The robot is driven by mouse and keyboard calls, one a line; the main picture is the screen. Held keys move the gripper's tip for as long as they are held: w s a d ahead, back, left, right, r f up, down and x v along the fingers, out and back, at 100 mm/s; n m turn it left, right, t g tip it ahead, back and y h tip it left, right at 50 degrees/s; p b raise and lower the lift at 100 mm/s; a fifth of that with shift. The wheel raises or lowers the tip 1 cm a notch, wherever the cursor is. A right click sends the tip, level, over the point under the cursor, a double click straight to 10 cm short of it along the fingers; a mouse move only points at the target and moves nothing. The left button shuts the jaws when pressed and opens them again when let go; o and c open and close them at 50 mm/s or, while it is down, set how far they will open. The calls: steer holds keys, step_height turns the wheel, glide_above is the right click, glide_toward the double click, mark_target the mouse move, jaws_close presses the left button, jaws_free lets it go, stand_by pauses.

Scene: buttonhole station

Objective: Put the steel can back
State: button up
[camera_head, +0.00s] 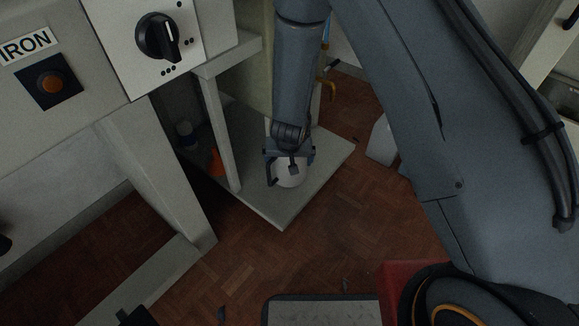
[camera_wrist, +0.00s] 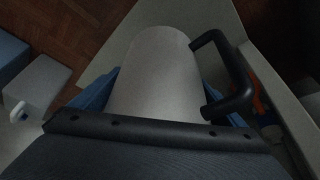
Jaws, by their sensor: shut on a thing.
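The steel can (camera_head: 289,173) is pale grey with a black handle on its left side in the head view. My gripper (camera_head: 288,152) is shut on it from above, over the low grey shelf board (camera_head: 290,207). In the wrist view the can (camera_wrist: 157,75) fills the middle between the blue fingers of my gripper (camera_wrist: 155,92), with its black handle (camera_wrist: 238,80) at the right. Whether the can's base touches the board cannot be told. Part of the can is hidden by my gripper.
A pale post (camera_head: 220,130) stands left of the can. Behind it are an orange thing (camera_head: 216,162) and a dark bottle with a pale cap (camera_head: 186,133). A white block (camera_head: 381,141) stands on the floor at the right.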

step_height(320, 180, down, 7)
steer(key=b, duration=0.3)
steer(key=shift+w+f, duration=0.15)
stand_by(0.3)
steer(key=o, duration=1.7)
steer(key=shift+f, duration=0.1)
steer(key=shift+o, duration=0.2)
